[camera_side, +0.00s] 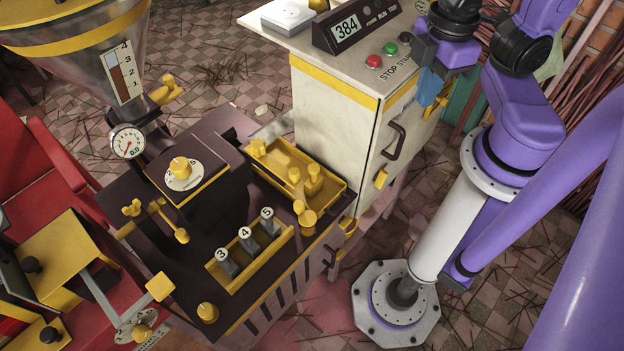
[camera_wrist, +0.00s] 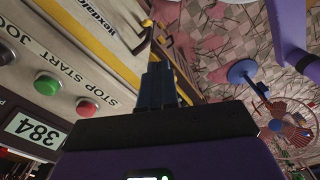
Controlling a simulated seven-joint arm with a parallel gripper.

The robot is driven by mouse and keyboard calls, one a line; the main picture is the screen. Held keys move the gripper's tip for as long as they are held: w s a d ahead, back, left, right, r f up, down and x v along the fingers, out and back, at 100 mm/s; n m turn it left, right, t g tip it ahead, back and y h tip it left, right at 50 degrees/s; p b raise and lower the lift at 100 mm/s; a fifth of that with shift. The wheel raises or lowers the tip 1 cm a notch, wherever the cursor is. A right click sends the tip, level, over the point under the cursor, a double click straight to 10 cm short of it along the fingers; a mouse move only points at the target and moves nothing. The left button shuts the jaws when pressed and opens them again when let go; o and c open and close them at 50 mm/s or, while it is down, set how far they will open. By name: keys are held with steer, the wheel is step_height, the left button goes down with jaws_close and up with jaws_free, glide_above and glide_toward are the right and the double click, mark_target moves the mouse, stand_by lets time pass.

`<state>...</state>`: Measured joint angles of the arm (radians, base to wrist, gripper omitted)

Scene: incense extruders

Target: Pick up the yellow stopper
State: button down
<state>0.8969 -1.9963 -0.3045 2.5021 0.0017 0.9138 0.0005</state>
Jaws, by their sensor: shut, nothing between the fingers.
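A yellow tray (camera_side: 330,184) on the dark machine top holds several small yellow pieces. One is an upright knobbed piece (camera_side: 314,176) that could be the yellow stopper, but I cannot tell for sure. My gripper (camera_side: 428,98) is shut and empty, beside the control cabinet at the upper right, well apart from the tray. In the wrist view its dark blue fingers (camera_wrist: 157,70) are together, near the cabinet's edge. No stopper can be made out in the wrist view.
The pale cabinet (camera_side: 328,118) with its door handle (camera_side: 393,140) stands between my gripper and the tray. A yellow rack (camera_side: 268,262) holds grey pieces numbered 3, 4 and 5. A gauge (camera_side: 127,141) and hopper (camera_side: 75,55) stand at left.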

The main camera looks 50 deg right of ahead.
steer(key=c, duration=0.8)
jaws_free()
step_height(320, 180, up, 4)
steer(key=m, duration=2.8)
glide_above(314, 167)
step_height(314, 167, down, 28)
steer(key=shift+r, duration=0.2)
